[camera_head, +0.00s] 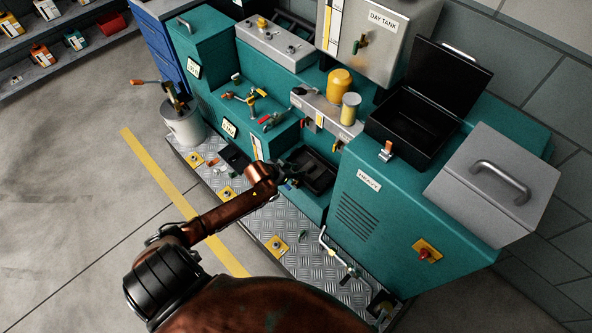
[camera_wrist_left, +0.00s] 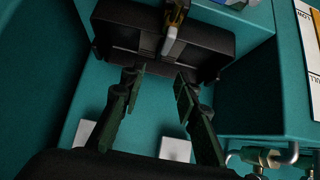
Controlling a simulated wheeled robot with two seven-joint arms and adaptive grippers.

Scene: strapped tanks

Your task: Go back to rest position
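My left arm comes in from the lower left of the head view. Its dark gripper (camera_head: 290,181) is beside a small black tray (camera_head: 318,178) in the low gap between the teal cabinets. In the left wrist view, the two fingers of the left gripper (camera_wrist_left: 159,78) stand apart with nothing between them, so it is open. A black tray (camera_wrist_left: 218,44) lies just beyond the fingertips. A light-coloured part with a yellowish end (camera_wrist_left: 172,32) shows at the tray, in front of its middle. My right gripper is in neither view.
The teal cabinet marked HEAVY (camera_head: 345,205) stands right of the gripper, with an open black case (camera_head: 415,125) on top. A metal tread plate (camera_head: 262,225) runs along the front. A grey bucket (camera_head: 184,128) stands at the left. The floor (camera_head: 80,200) further left is clear.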

